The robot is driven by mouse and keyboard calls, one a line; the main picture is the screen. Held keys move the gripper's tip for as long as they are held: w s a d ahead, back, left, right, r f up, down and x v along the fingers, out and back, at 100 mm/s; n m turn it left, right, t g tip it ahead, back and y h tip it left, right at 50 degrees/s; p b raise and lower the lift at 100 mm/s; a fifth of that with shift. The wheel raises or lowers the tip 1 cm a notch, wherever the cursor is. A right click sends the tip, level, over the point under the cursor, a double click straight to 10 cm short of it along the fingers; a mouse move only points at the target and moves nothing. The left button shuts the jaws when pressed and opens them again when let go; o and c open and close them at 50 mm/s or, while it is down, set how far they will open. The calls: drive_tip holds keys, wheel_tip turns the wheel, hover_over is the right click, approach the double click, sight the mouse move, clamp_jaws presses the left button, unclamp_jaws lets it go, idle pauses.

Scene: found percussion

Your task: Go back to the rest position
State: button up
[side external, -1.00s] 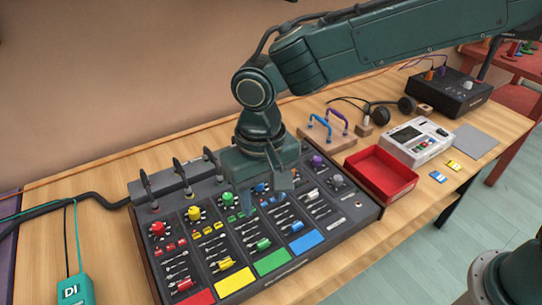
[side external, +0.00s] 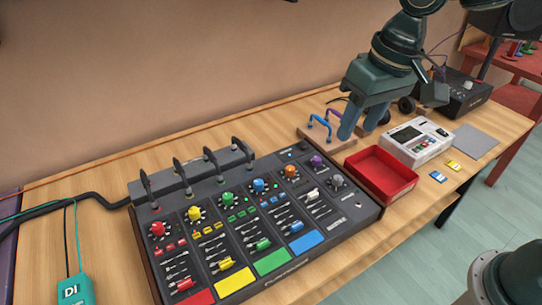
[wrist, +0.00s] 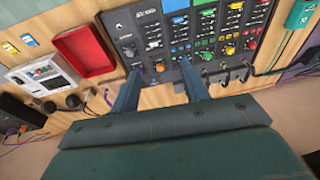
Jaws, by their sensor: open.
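My gripper (side external: 358,131) is raised above the table, over the area between the wooden block with blue and purple handles (side external: 322,143) and the red tray (side external: 378,176). Its two blue-grey fingers are apart with nothing between them. In the wrist view my gripper (wrist: 160,66) also shows open and empty, with the mixing console (wrist: 180,35) beyond the fingertips. The console (side external: 250,222), with coloured knobs, faders and pads, lies left of the gripper in the side view and is now unobstructed.
A white device (side external: 416,140) sits right of the red tray, with blue (side external: 438,176) and yellow (side external: 453,165) small items near the table edge. Headphones and a black box (side external: 462,92) are at the back right. A teal DI box (side external: 75,291) is at front left.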

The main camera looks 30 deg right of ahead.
drive_tip(key=s+d+r+t+h, duration=0.1)
drive_tip(key=s+d+t, duration=0.2)
drive_tip(key=s+d, duration=1.1)
drive_tip(key=shift+s+d, duration=0.3)
drive_tip(key=shift+s, duration=0.1)
drive_tip(key=shift+r, duration=0.1)
idle(0.9)
